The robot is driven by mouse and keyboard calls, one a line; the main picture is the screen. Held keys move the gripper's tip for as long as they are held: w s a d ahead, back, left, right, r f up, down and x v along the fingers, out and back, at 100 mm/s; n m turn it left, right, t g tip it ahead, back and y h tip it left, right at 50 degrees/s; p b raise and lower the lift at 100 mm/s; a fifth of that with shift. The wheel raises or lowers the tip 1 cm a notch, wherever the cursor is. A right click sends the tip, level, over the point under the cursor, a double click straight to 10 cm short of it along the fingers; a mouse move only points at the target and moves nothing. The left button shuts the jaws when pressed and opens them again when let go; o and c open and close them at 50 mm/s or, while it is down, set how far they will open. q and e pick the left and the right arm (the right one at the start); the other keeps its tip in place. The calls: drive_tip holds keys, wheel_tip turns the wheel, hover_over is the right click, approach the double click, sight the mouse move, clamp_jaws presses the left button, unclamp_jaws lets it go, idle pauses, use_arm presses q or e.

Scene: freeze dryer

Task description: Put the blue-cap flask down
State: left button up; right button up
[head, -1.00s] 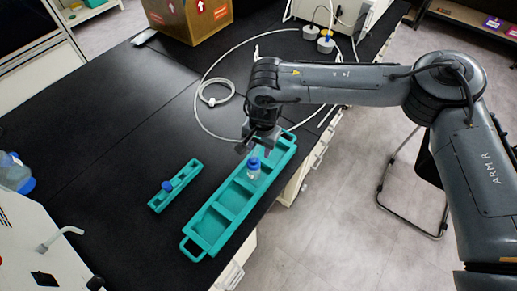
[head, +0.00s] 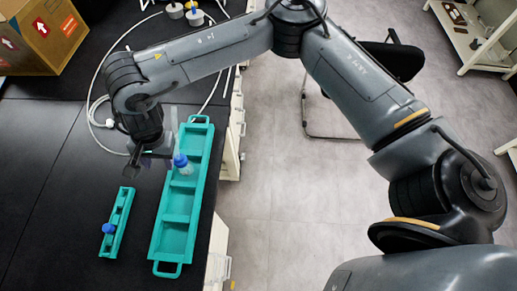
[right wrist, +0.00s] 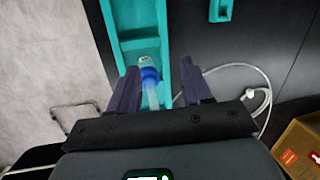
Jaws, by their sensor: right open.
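The blue-cap flask (head: 181,162) stands in a compartment of the long teal rack (head: 174,238), toward its far end. My right gripper (head: 150,165) is open, just left of and close to the flask in the head view. In the right wrist view the blue cap (right wrist: 149,76) shows between the two spread fingers (right wrist: 158,88), with clear glass around it. I cannot tell whether a finger touches the flask. My left gripper is not in view.
A smaller teal rack (head: 117,215) holding a blue-capped item (head: 109,228) lies left of the long rack. A cardboard box (head: 40,35) and a pale coiled tube (head: 98,108) are behind. The bench's right edge runs close beside the long rack. Black bench to the left is clear.

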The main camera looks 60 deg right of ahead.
drive_tip(key=s+a+f+m+y, duration=0.1)
drive_tip(key=s+a+f+y, duration=0.15)
drive_tip(key=a, duration=0.35)
drive_tip(key=s+a+f+m+y, duration=0.1)
drive_tip(key=s+a+f+m, duration=0.15)
drive_tip(key=a, duration=0.25)
drive_tip(key=s+a+r+m+t+y, duration=0.1)
drive_tip(key=s+a+r+m+y, duration=0.15)
drive_tip(key=s+a+m, duration=0.35)
drive_tip(key=s+a+r+m+t+y, duration=0.1)
drive_tip(key=a+r+m+y, duration=0.15)
drive_tip(key=a+m, duration=0.4)
drive_tip(key=w+d+f+m+t+h, duration=0.1)
drive_tip(key=d+f+m+t+h, duration=0.15)
drive_tip(key=d+m, duration=0.75)
drive_tip(key=w+d+f+m+t+h, duration=0.15)
drive_tip(key=d+m+t, duration=0.25)
drive_tip(key=m, duration=1.2)
drive_tip(key=s+d+f+m+g+h, duration=0.3)
drive_tip(key=s+d+f+m, duration=0.2)
drive_tip(key=s+d+m, duration=0.3)
drive_tip(key=s+d+f+m+g+h, duration=0.3)
drive_tip(key=s+d+f+m, duration=0.2)
drive_tip(key=d, duration=0.8)
drive_tip(key=s+m, duration=0.2)
drive_tip(key=m, duration=0.2)
drive_tip(key=shift+s+f, duration=0.3)
drive_tip(key=shift+s, duration=0.1)
